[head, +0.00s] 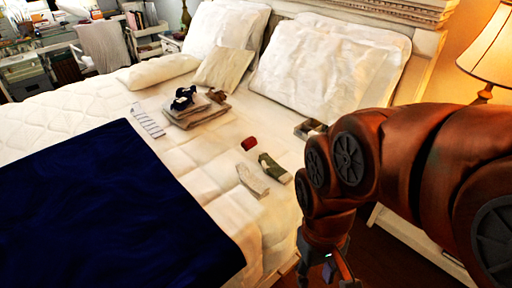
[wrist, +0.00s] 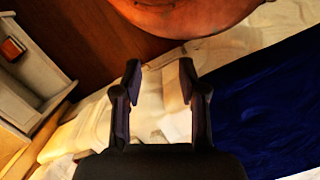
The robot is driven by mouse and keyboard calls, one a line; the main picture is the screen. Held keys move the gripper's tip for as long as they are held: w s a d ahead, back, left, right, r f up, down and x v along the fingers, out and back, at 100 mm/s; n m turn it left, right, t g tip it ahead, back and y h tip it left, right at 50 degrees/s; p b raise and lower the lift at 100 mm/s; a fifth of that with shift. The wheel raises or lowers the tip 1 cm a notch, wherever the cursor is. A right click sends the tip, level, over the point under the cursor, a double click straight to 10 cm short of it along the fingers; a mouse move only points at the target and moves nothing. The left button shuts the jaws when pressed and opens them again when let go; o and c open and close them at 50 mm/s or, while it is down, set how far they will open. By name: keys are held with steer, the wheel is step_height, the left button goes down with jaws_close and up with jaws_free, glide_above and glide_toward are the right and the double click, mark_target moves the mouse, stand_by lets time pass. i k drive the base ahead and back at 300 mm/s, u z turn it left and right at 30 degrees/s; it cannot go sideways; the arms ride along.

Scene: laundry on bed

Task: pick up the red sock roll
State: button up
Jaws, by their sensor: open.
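The red sock roll (head: 249,143) is a small dark-red bundle lying on the white bed (head: 205,165) in the head view, toward the pillows. My gripper (head: 328,270) is at the bottom of the head view, beside the bed's near right edge, partly cut off by the frame and well apart from the roll. In the wrist view my gripper (wrist: 159,75) has its two fingers spread with nothing between them. I cannot make out the red roll in the wrist view.
A green-and-white bundle (head: 274,168) and a pale cloth item (head: 253,180) lie close to the roll. Folded towels (head: 197,113) with dark items sit farther left. A small open box (head: 308,129) is to the right. A navy blanket (head: 110,215) covers the near bed.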

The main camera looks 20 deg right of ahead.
mark_target(251, 142)
steer(key=z, duration=0.15)
steer(key=i, duration=0.5)
steer(key=k, duration=0.5)
steer(key=u, duration=1.5)
steer(key=i, duration=0.4)
steer(key=u, duration=0.05)
